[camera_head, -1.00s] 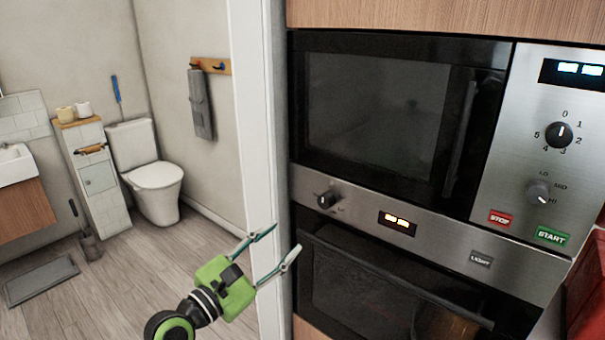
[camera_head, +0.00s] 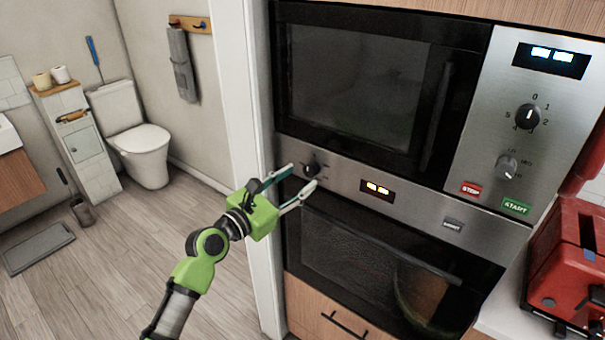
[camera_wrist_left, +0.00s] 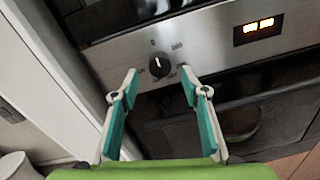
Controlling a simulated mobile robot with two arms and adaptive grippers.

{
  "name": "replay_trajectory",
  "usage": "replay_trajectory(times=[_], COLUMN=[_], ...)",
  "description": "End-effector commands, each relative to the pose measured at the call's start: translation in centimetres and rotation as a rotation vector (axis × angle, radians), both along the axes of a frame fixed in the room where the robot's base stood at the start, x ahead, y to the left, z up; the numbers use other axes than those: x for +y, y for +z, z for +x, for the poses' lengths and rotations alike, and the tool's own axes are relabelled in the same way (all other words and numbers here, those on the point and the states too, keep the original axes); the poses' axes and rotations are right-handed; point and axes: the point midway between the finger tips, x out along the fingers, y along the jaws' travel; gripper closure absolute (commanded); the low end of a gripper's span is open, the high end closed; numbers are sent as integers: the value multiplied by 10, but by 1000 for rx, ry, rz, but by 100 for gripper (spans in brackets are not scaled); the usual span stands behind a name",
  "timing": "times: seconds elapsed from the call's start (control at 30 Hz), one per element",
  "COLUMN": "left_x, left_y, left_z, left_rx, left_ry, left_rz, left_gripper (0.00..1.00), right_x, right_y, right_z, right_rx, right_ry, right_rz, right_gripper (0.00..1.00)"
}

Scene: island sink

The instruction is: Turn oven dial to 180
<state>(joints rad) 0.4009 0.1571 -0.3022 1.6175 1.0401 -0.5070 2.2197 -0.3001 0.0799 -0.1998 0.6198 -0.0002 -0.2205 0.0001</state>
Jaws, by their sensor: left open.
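The oven dial (camera_head: 312,166) is a small dark knob at the left end of the oven's steel control strip (camera_head: 345,184). In the left wrist view the dial (camera_wrist_left: 159,66) shows a light pointer line and printed marks around it, including a 0 above and a number at its upper right that looks like 180 or 280. My left gripper (camera_head: 304,175) is open and close in front of the dial. In the left wrist view its fingers (camera_wrist_left: 158,82) point at the dial from either side and below, with nothing between them. I cannot tell whether they touch it. My right gripper is not in view.
A lit display (camera_head: 377,188) sits right of the dial. The oven door (camera_head: 350,262) is below, and a microwave (camera_head: 350,85) with its own two knobs is above. A white door frame (camera_head: 235,110) stands close on the left. A red appliance (camera_head: 567,265) is at right.

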Motion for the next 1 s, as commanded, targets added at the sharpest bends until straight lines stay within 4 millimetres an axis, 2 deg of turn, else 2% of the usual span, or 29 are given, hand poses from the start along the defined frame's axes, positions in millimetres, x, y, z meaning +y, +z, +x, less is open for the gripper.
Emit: replay_trajectory(times=[0.2,0.57,0.6,0.73,1.0], left_x=[-15,-17,-17,-17,-17], left_y=[0,0,0,0,0], left_z=[18,22,22,22,22], left_rx=[1,0,0,0,-6], left_ry=[-1,0,0,0,0], left_rz=[-2,-1,-1,-1,7], left_gripper=[59,59,64,97,97], right_x=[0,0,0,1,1], right_y=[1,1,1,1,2], right_z=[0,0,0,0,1], right_rx=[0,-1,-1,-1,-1], right_ry=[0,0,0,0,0], right_rz=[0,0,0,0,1], right_gripper=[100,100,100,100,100])
